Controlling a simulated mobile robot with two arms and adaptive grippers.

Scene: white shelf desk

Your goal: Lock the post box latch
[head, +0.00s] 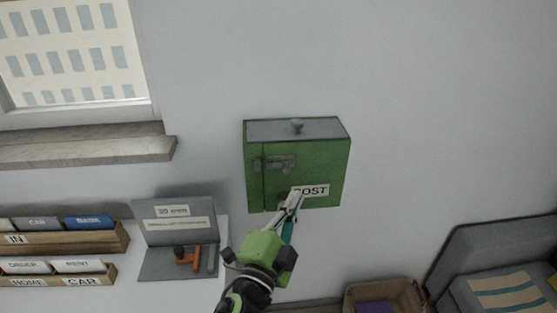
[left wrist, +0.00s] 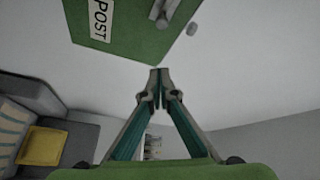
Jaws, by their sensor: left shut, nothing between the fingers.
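The green post box (head: 326,165) hangs on the wall in the middle of the head view, with a grey top and a white POST label. Its grey latch (head: 275,163) lies roughly level on the upper left of the front. In the left wrist view the post box (left wrist: 131,38) fills the top, with the grey latch (left wrist: 165,11) partly cut off by the frame edge. My left gripper (head: 297,193) is shut and empty. In the head view its tips overlap the label, below and right of the latch. Its fingertips (left wrist: 160,72) meet just past the box's edge in the left wrist view.
A grey stand (head: 178,211) with an orange item and wooden file trays (head: 70,237) are at lower left. A window sill (head: 85,144) is above them. A brown box (head: 385,295) and a grey sofa (head: 495,255) are at lower right. The wall around the post box is clear.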

